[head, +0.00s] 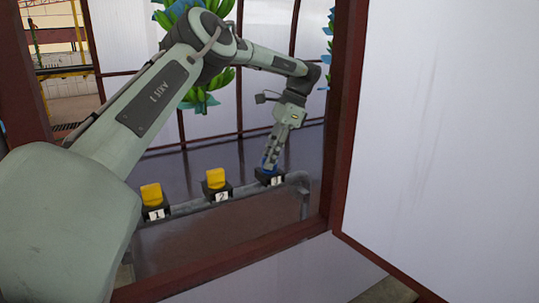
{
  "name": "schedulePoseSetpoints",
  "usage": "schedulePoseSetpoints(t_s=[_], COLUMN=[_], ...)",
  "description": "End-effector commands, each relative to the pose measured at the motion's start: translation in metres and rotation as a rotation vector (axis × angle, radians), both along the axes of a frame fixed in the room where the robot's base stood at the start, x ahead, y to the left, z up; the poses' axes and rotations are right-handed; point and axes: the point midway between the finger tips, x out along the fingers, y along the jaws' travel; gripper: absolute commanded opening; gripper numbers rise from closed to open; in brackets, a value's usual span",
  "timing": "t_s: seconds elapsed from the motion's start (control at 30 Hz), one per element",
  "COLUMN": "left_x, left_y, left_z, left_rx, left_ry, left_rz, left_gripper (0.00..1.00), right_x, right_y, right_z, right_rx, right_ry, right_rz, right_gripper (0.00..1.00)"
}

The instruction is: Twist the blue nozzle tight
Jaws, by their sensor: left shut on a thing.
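The blue nozzle (267,163) sits on top of the black block marked 3 (270,177), at the right end of a row on a grey pipe. My left gripper (270,155) reaches down from above and is shut on the blue nozzle. The fingers cover much of the nozzle, so only a little blue shows at their tips. My right gripper is not in view.
Yellow pieces sit on the blocks marked 1 (152,195) and 2 (216,179). The grey pipe (187,208) runs under the row. A dark red frame (345,110) and white panel (440,140) stand at right. Green banana bunches (201,97) hang behind my arm.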

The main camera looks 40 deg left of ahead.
Motion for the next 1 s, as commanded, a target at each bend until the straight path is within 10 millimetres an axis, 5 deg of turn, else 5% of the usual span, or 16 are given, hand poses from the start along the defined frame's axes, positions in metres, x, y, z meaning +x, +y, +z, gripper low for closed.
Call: schedulePoseSetpoints(t_s=[0.3, 0.7, 1.0], left_x=[-0.001, 0.001, 0.000], left_y=[0.000, 0.000, -0.001], left_z=[0.001, -0.005, -0.002], left_rx=[-0.001, -0.001, -0.001], left_ry=[0.004, -0.001, 0.001], left_rz=[0.232, 0.301, 0.331], left_gripper=[0.00, 0.00, 0.00], right_x=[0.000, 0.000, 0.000], right_y=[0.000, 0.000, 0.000], right_z=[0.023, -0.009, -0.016], right_rx=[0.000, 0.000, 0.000], right_ry=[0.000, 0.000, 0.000], right_rz=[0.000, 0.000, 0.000], right_gripper=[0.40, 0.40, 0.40])
